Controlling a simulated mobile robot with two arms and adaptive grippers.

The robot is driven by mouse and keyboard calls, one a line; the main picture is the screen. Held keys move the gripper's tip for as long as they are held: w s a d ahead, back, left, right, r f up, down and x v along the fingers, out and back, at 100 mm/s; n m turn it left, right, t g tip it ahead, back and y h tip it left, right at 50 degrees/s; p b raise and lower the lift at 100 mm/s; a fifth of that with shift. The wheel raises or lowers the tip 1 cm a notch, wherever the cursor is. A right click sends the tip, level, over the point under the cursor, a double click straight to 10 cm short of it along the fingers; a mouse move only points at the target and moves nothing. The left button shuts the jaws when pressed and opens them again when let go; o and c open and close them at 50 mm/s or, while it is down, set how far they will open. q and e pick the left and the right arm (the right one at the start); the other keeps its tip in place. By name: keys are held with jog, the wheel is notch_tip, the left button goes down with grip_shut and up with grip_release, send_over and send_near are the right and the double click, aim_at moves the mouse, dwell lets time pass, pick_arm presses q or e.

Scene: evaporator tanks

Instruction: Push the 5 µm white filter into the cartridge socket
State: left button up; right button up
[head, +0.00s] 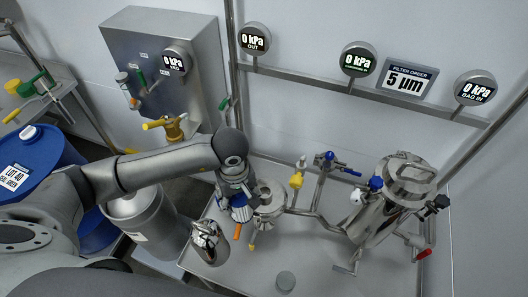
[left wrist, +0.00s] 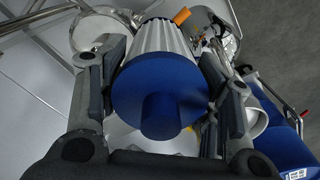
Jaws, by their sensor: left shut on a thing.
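My left gripper (head: 240,204) is shut on the filter, which has a blue end cap (left wrist: 160,95) and a white pleated body (left wrist: 160,38). In the head view the filter (head: 241,213) shows only partly, below the gripper. In the left wrist view the blue cap faces the camera between the fingers, and the filter's far end is hidden. A round steel housing (head: 270,202), perhaps the cartridge socket, stands just right of the gripper; it also shows in the left wrist view (left wrist: 98,30). I cannot tell whether the filter touches a socket. My right gripper is not in view.
A shiny steel vessel (head: 209,243) stands left of the filter, with an orange handle (head: 237,231) between. A valved pipe (head: 318,190) leads to a larger steel tank (head: 392,205).

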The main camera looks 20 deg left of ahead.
pick_arm(q)
jog(key=w+d+r+n+p, duration=0.1)
jog(key=w+r+n+p, duration=0.1)
jog(key=w+n, duration=0.4)
jog(key=w+d+r+n+p, duration=0.2)
jog(key=w+n, duration=0.4)
jog(key=n, duration=0.9)
jog(key=shift+d+r+p, duration=0.15)
jog(key=shift+r+p, duration=0.15)
jog(key=shift+p, duration=0.5)
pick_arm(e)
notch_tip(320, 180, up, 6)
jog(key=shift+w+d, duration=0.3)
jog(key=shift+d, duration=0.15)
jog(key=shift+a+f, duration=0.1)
pick_arm(q)
jog(key=shift+f+b, duration=2.3)
jog(key=shift+f, duration=0.1)
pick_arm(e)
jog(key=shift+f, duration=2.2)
pick_arm(q)
jog(key=shift+b, duration=0.3)
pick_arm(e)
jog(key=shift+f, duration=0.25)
pick_arm(q)
jog(key=shift+f, duration=0.2)
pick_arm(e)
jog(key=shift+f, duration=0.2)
